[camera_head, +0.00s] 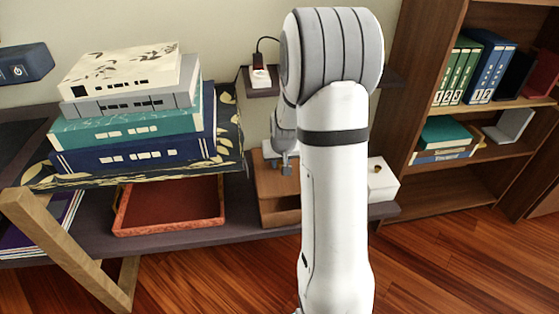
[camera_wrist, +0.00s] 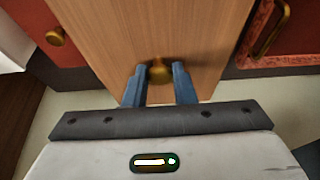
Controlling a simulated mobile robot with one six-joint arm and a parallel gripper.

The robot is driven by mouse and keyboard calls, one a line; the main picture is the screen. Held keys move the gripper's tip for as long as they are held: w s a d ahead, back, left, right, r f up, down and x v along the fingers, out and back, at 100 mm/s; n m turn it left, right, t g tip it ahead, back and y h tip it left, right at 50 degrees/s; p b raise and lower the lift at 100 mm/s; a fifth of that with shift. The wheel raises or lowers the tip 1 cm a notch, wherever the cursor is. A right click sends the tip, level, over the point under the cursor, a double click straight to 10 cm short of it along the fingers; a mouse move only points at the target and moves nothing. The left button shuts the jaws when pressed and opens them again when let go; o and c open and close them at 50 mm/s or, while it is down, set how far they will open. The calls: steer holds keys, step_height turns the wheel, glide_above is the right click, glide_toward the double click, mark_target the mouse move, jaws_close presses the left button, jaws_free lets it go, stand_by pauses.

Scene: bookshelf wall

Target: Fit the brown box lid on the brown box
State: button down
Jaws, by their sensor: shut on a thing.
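The brown box lid (camera_wrist: 190,30) is a flat wood-grained panel with a small brass knob (camera_wrist: 159,71). My gripper (camera_wrist: 159,75) has its two blue-grey fingers on either side of this knob and is shut on it. In the head view my gripper (camera_head: 287,168) is over the brown box (camera_head: 280,217), on the low shelf beside my arm. The brown lid also shows there (camera_head: 270,180), directly above the box. My arm hides the right part of both. I cannot tell whether the lid touches the box rim or hangs just above it.
A red tray-like box (camera_head: 170,231) lies left of the brown box. A white box (camera_head: 383,183) with a small knob stands to the right. A book stack (camera_head: 130,120) stands on the upper shelf at left. A bookcase (camera_head: 430,115) stands at right.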

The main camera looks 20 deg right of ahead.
steer(key=shift+f+b, duration=1.8)
steer(key=shift+f, duration=0.8)
steer(key=shift+f+b, duration=0.8)
steer(key=shift+f, duration=0.25)
steer(key=c, duration=1.1)
jaws_free()
steer(key=p+v, duration=0.3)
steer(key=v, duration=0.5)
steer(key=shift+f, duration=0.1)
